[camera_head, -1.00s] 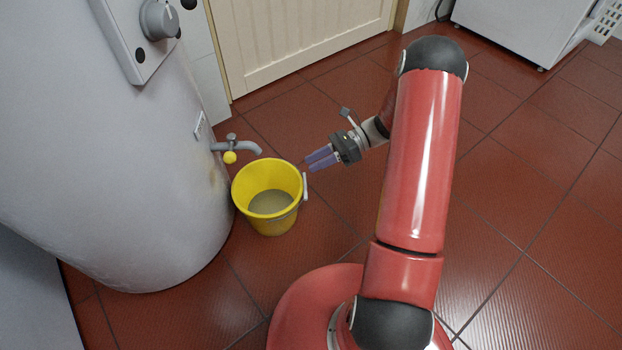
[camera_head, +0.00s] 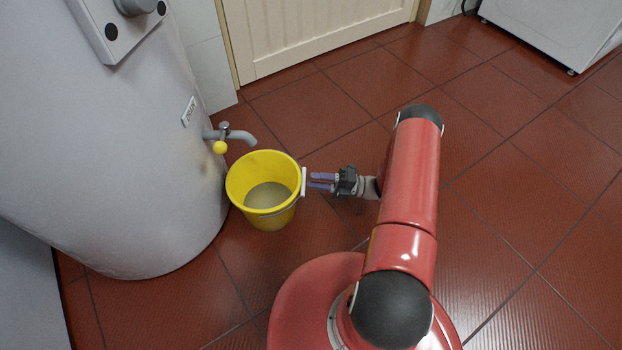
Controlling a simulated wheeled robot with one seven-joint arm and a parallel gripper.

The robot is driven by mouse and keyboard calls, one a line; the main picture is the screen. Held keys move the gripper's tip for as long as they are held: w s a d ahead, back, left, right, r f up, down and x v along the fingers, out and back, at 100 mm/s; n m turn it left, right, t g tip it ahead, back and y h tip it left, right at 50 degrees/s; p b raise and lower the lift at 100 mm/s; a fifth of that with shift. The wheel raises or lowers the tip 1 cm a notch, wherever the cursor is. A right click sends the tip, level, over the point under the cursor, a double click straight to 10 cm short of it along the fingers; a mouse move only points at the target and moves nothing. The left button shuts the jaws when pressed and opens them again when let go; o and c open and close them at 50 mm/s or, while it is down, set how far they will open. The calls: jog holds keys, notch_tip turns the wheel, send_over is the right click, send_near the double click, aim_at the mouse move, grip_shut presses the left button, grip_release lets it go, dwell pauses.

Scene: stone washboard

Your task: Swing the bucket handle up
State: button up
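The yellow bucket (camera_head: 236,196) stands upright on the floor with murky, greyish liquid inside. Its handle is down: the wire runs along the outside of the bucket, and the white grip (camera_head: 303,182) is at the right side, just below the rim. My gripper (camera_head: 312,181) is level with the white grip, just to its right, and points left at it. Its two purple fingers are apart with a narrow gap. The fingertips are very close to the grip; I cannot tell whether they touch it.
A large pale grey tank (camera_head: 120,180) stands left of the bucket. Its tap (camera_head: 238,135), with a yellow knob (camera_head: 220,147), reaches out behind and above the bucket's rim. A cream door (camera_head: 310,35) is at the back. The red tiled floor right of my arm is clear.

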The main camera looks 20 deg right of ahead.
jog(key=shift+x, duration=1.15)
jog(key=shift+c, duration=0.2)
grip_shut()
